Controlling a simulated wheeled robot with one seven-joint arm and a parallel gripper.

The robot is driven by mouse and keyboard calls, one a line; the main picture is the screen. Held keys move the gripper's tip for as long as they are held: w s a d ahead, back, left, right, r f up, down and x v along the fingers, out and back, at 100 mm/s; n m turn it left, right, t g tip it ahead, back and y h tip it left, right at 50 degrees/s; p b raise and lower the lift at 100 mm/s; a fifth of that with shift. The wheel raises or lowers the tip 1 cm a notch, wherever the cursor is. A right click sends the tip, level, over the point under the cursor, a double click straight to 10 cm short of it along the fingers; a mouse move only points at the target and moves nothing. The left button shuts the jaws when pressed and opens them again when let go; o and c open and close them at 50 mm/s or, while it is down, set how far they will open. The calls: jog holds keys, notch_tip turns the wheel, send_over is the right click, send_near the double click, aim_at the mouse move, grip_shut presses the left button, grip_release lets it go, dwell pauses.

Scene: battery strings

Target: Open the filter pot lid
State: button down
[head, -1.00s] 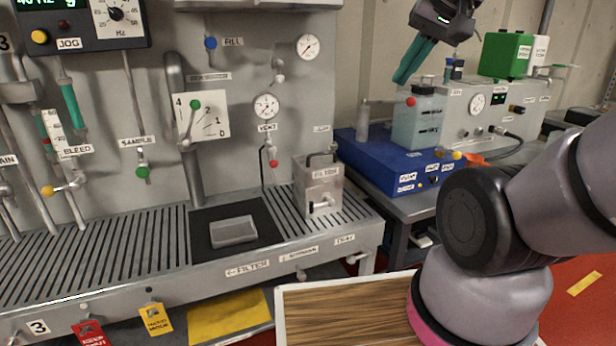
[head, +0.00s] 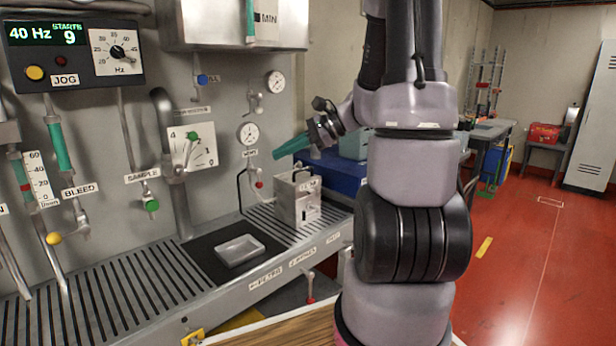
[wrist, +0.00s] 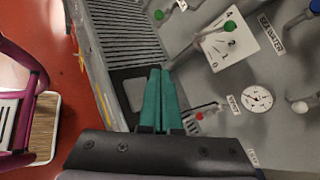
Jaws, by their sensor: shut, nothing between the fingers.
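The filter pot (head: 297,204), a grey metal box with a label on its side, stands upright at the right end of the slotted bench in the head view. Its top looks covered, with a dark handle (head: 299,172) there; fine detail of the lid is too small to tell. My gripper (head: 278,155) has teal fingers, shut and empty, pointing left and slightly down, above the pot and apart from it. The shut fingers also show in the wrist view (wrist: 160,72). I cannot make out the pot in the wrist view.
A shallow metal tray (head: 240,250) lies on a dark mat left of the pot. The vent gauge (head: 248,133) and a red-tipped valve are on the panel close behind the pot. A blue unit (head: 345,176) stands right of it, partly behind my arm. Red floor is open at right.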

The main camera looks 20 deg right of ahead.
jog(key=w+d+f+m+t+h, duration=0.1)
jog(key=w+d+f+m+t, duration=0.6)
jog(key=d+m, duration=0.25)
jog(key=m+t+h, duration=0.2)
jog(key=m+h, duration=0.3)
jog(key=m, duration=0.1)
send_near(305, 183)
jog(key=shift+n, duration=0.25)
jog(key=x, duration=0.5)
jog(key=shift+d+f, duration=0.1)
jog(key=shift+d, duration=0.05)
jog(key=w+r, duration=0.1)
jog(key=w, duration=0.1)
jog(key=w+a+r, duration=0.1)
jog(key=shift+w+a, duration=0.15)
jog(key=shift+w, duration=0.25)
jog(key=shift+r, duration=0.1)
